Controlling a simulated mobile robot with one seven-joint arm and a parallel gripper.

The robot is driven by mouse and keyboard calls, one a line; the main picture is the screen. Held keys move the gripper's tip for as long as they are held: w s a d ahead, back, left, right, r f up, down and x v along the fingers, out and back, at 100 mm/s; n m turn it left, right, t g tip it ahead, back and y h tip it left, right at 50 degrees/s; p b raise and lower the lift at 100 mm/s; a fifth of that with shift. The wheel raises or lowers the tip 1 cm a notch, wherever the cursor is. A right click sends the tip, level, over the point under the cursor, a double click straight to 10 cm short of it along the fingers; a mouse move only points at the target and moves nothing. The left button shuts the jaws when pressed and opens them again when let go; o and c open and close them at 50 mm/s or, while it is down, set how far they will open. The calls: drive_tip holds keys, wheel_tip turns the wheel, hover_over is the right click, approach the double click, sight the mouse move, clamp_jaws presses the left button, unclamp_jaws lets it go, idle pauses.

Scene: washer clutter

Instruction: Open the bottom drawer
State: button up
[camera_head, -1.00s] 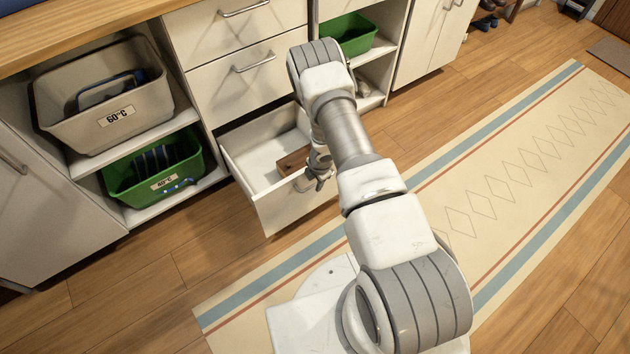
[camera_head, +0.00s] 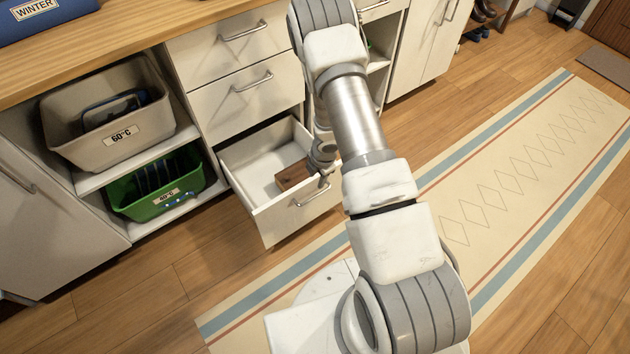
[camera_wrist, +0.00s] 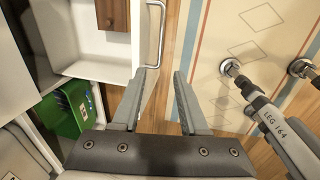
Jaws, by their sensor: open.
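The bottom drawer (camera_head: 260,206) is white and stands pulled out from the cabinet. Its inside shows, with a brown wooden block (camera_head: 292,175) lying in it. Its metal handle (camera_head: 312,195) is on the front panel. In the wrist view the handle (camera_wrist: 156,32) lies beyond the fingertips, apart from them. My gripper (camera_wrist: 163,72) is open, and nothing shows between its fingers. In the head view my arm hides much of the gripper, near the drawer's right end.
Two closed drawers (camera_head: 245,95) are above the open one. To the left, a beige basket (camera_head: 105,125) and a green basket (camera_head: 155,187) stand on shelves. A patterned rug (camera_head: 520,190) covers the floor in front. A blue box (camera_head: 40,20) is on the countertop.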

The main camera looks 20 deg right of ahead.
drive_tip(key=r, duration=0.2)
drive_tip(key=shift+s+r+p, duration=0.3)
drive_tip(key=shift+p, duration=0.05)
drive_tip(key=w+d+r+m+t+h, duration=0.15)
drive_tip(key=r+m, duration=0.35)
drive_tip(key=r, duration=1)
drive_tip(key=w+d+r+m+t+h, duration=0.1)
drive_tip(key=d+r+m+t+h, duration=0.3)
drive_tip(key=r, duration=1.1)
drive_tip(key=s+a+r+m+g+y, duration=0.25)
drive_tip(key=s+r+m, duration=0.55)
drive_tip(key=s+r, duration=0.4)
drive_tip(key=s+a+r+m+y, duration=0.1)
drive_tip(key=s+a+r+m, duration=0.2)
drive_tip(key=s, duration=0.4)
drive_tip(key=s+a+r+m+y, duration=0.1)
drive_tip(key=s+a+r, duration=0.1)
drive_tip(key=s+a, duration=0.4)
wheel_tip(320, 180, up, 14)
drive_tip(key=d+p, duration=0.1)
drive_tip(key=p, duration=1.2)
drive_tip(key=shift+s+t, duration=0.3)
